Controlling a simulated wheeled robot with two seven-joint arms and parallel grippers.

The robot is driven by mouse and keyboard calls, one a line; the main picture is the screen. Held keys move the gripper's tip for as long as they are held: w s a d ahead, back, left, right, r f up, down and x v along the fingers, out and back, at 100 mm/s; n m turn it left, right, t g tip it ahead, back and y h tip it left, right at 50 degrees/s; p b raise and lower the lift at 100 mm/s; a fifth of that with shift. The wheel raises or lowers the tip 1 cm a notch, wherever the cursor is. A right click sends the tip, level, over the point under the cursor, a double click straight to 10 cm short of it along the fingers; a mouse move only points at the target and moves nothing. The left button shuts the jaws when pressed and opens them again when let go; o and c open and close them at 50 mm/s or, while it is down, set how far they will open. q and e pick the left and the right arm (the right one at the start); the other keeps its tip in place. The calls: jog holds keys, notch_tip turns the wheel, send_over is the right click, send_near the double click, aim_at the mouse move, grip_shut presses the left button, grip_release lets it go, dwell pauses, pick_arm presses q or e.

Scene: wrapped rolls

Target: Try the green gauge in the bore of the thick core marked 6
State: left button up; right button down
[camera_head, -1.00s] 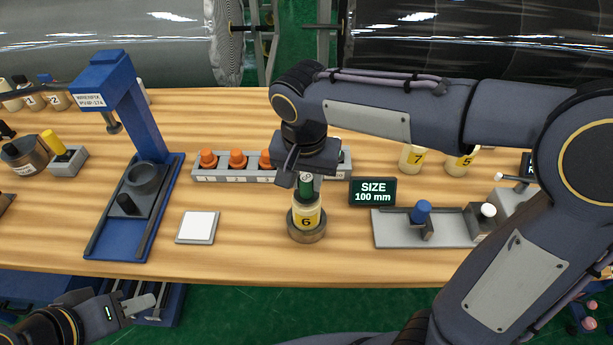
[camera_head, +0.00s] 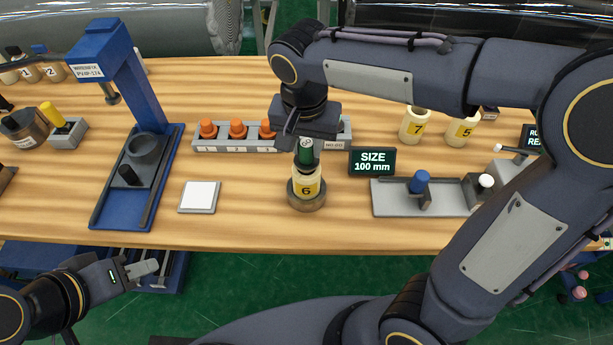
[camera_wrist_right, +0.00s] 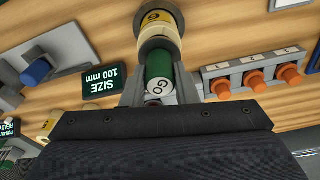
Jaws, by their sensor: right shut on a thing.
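The green gauge (camera_head: 305,157) is upright in my right gripper (camera_head: 305,145), its end marked GO facing up. In the right wrist view, the fingers (camera_wrist_right: 159,88) are shut on the gauge (camera_wrist_right: 158,66). The thick core marked 6 (camera_head: 306,186) is cream with a yellow label and stands upright in a round metal holder (camera_head: 308,203). It also shows in the right wrist view (camera_wrist_right: 157,34). The gauge is in line above the core, its lower end at the core's top. I cannot tell how far it is inside the bore. My left gripper (camera_head: 150,270) is empty, off the table's front edge.
A blue press (camera_head: 140,90) and a white pad (camera_head: 198,197) stand left of the core. A rack of orange-topped plugs (camera_head: 237,135) is behind. The size display (camera_head: 372,162) reads 100 mm. A grey fixture (camera_head: 395,198) is right. Cores 7 (camera_head: 414,126) and 5 (camera_head: 461,130) stand behind.

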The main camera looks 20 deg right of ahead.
jog(key=shift+r+p, duration=2.4)
jog(key=shift+r, duration=0.6)
